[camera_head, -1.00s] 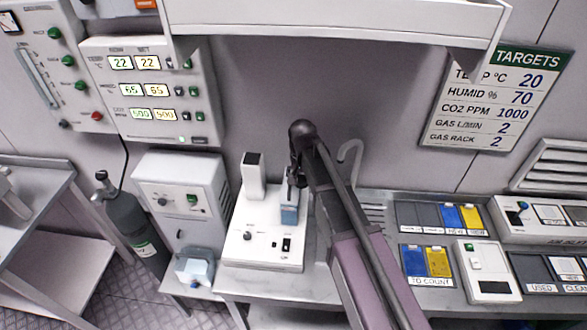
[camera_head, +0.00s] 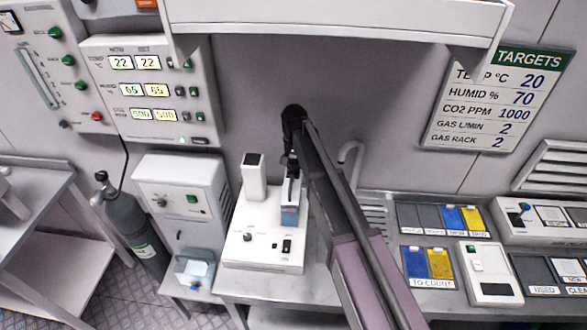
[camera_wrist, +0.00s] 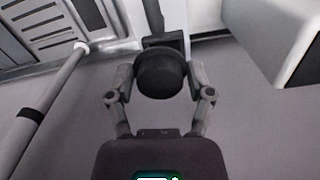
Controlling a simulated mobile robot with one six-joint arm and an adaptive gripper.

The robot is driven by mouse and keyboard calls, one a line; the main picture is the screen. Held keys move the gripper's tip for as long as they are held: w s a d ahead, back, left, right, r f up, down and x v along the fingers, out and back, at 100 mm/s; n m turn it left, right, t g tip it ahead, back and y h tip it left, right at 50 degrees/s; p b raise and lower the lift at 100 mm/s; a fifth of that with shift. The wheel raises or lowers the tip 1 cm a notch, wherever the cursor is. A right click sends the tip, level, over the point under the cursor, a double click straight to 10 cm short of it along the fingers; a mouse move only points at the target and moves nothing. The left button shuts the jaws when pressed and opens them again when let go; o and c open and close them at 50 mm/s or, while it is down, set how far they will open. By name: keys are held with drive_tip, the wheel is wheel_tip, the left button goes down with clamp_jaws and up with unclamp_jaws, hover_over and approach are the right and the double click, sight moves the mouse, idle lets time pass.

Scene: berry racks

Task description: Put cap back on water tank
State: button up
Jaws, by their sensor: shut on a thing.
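My gripper (camera_head: 291,172) is over the back right of a white bench unit (camera_head: 262,250), in front of the back wall. In the wrist view its two fingers (camera_wrist: 160,82) are closed around a dark round thing, which looks like the cap (camera_wrist: 160,70). Below the gripper in the head view is a small blue and white block (camera_head: 290,213) on the unit; I cannot tell whether they touch. A small pale-blue open container, possibly the water tank (camera_head: 195,271), sits on the low ledge by the white cabinet. The cap is not clear in the head view.
A white cabinet (camera_head: 186,200) and a dark gas cylinder (camera_head: 128,225) stand at the left. A white upright post (camera_head: 254,178) rises beside my gripper. A shelf (camera_head: 340,22) hangs overhead. Labelled trays (camera_head: 427,264) and a white device (camera_head: 489,276) fill the right bench.

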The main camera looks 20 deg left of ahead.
sight(294, 170)
drive_tip(key=shift+w+a, duration=0.2)
drive_tip(key=shift+w, duration=0.1)
drive_tip(key=shift+w+a+f+b, duration=0.15)
drive_tip(key=shift+w+f+b, duration=0.1)
drive_tip(key=shift+f+b, duration=0.35)
wheel_tip(294, 170, down, 3)
drive_tip(key=shift+r+b, duration=0.2)
drive_tip(key=shift+b, duration=1.05)
drive_tip(key=shift+o, duration=0.2)
drive_tip(key=shift+s+f+b, duration=0.15)
drive_tip(key=shift+b, duration=0.15)
drive_tip(key=shift+f, duration=0.1)
drive_tip(key=shift+c, duration=0.2)
